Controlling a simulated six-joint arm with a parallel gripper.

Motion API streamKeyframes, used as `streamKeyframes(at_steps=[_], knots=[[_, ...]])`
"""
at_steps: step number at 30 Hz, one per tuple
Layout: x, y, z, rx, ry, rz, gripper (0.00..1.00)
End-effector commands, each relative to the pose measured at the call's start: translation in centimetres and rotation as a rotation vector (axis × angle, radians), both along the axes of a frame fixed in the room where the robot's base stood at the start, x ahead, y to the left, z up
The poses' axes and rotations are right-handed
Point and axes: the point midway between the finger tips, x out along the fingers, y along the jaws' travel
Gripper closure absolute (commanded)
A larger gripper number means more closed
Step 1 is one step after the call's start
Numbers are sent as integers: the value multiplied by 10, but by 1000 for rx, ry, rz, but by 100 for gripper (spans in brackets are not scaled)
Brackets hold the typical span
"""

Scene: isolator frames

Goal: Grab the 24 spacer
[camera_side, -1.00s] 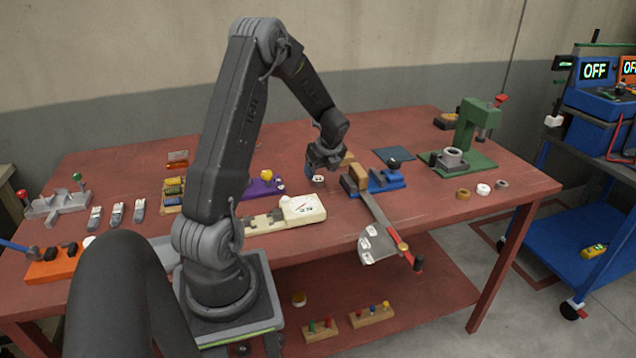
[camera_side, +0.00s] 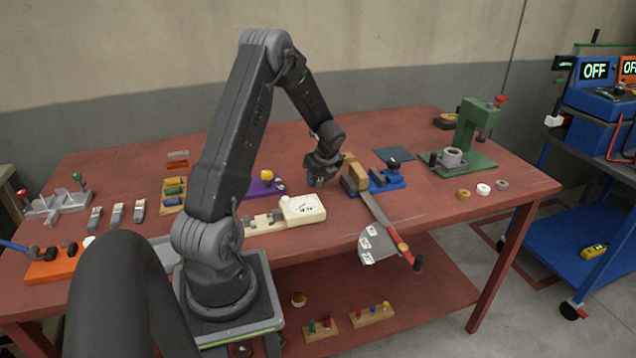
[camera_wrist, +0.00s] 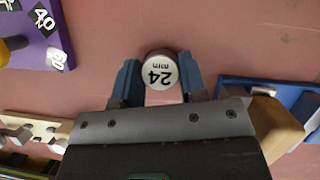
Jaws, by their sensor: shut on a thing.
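The 24 spacer (camera_wrist: 160,72) is a short round piece with a white top marked "24" and "mm", upside down in the wrist view. It sits between the two blue fingers of my gripper (camera_wrist: 158,88), which are shut on it from both sides. In the side view my gripper (camera_side: 318,181) is low over the red table, left of the blue vise, and its fingers hide the spacer there.
A purple block (camera_side: 262,188) with number labels is on the left. A cream gauge (camera_side: 302,208) lies in front.

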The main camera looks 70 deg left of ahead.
Motion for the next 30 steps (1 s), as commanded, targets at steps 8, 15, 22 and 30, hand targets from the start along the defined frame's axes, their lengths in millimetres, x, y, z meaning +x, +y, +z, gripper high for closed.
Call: streamKeyframes(at_steps=[8, 15, 22, 30], knots=[[0, 0, 0, 0, -1, 0, 86], [0, 0, 7, 3, -2, 1, 86], [1, 1, 40, 5, -5, 2, 87], [-58, 11, 76, 3, -3, 8, 87]])
